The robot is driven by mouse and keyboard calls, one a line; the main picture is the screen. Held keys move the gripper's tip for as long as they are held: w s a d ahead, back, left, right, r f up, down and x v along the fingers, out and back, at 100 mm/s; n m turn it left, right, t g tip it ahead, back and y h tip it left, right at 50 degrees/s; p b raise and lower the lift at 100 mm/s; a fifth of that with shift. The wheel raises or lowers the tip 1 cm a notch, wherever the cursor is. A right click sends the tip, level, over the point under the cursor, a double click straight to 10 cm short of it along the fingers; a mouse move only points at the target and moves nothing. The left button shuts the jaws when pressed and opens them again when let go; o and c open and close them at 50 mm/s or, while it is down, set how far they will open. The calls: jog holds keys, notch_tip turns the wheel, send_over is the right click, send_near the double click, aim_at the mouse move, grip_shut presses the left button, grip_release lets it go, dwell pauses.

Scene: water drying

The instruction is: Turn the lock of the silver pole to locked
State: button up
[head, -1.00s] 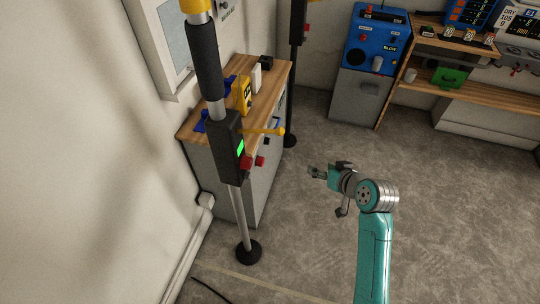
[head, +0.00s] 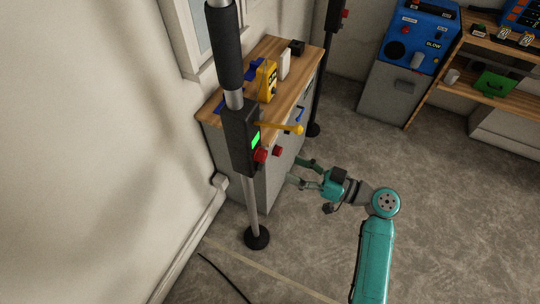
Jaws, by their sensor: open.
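The silver pole (head: 251,206) stands upright at the left of centre on a round black base. A black lock box (head: 239,140) is fixed on it, with a lit green strip (head: 255,139) and red knobs (head: 262,155) on its side. A yellow lever (head: 284,128) sticks out from the box to the right, roughly level. My gripper (head: 299,171) is open and empty, below and to the right of the lever, with its fingers pointing left toward the box. It appears apart from the lever and knobs.
A wood-topped cabinet (head: 283,61) with a yellow device (head: 267,80) on it stands behind the pole. A second dark pole (head: 331,45) stands farther back. A blue machine (head: 420,38) and a wooden shelf (head: 482,70) are at the back right. The floor to the right is clear.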

aim_at(265, 157)
jog(key=x, duration=0.9)
jog(key=c, duration=1.1)
jog(key=shift+c, duration=0.2)
